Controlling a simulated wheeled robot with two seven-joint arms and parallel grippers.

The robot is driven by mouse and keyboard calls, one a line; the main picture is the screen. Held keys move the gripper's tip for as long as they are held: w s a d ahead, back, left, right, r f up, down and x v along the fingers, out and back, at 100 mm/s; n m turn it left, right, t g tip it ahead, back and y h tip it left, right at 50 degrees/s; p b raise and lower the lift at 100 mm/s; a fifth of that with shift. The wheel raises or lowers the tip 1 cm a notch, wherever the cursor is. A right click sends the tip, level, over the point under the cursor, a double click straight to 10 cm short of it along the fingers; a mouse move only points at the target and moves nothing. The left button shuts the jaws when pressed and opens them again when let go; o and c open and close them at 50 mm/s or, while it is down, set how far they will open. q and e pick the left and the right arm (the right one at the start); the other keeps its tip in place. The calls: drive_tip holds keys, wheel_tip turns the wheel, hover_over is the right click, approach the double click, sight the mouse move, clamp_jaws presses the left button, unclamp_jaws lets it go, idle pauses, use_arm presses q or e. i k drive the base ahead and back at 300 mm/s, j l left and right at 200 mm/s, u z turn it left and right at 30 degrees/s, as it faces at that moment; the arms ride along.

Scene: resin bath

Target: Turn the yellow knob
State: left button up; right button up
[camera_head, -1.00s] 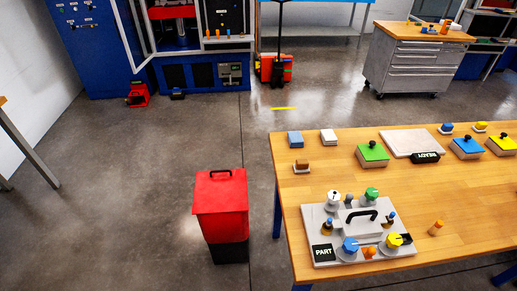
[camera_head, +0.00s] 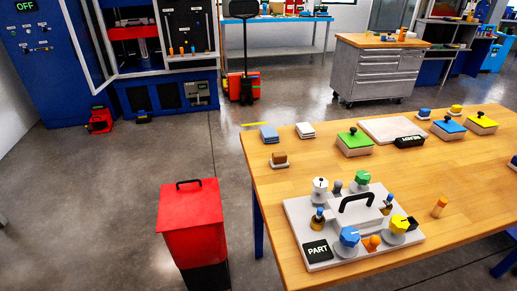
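The yellow knob (camera_head: 399,224) sits on a grey round base at the front right of a light grey panel (camera_head: 294,208) on the wooden table. A blue knob (camera_head: 349,236) is to its left, a green knob (camera_head: 362,177) behind it and a white knob (camera_head: 320,185) at the back left. A grey block with a black handle (camera_head: 357,198) stands in the middle of the panel. A black "PART" label (camera_head: 317,251) is at the panel's front left. Neither of my grippers is in view.
A red bin (camera_head: 191,222) stands on the floor left of the table.

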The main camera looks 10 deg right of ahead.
sight(395, 235)
drive_tip(key=z, duration=1.45)
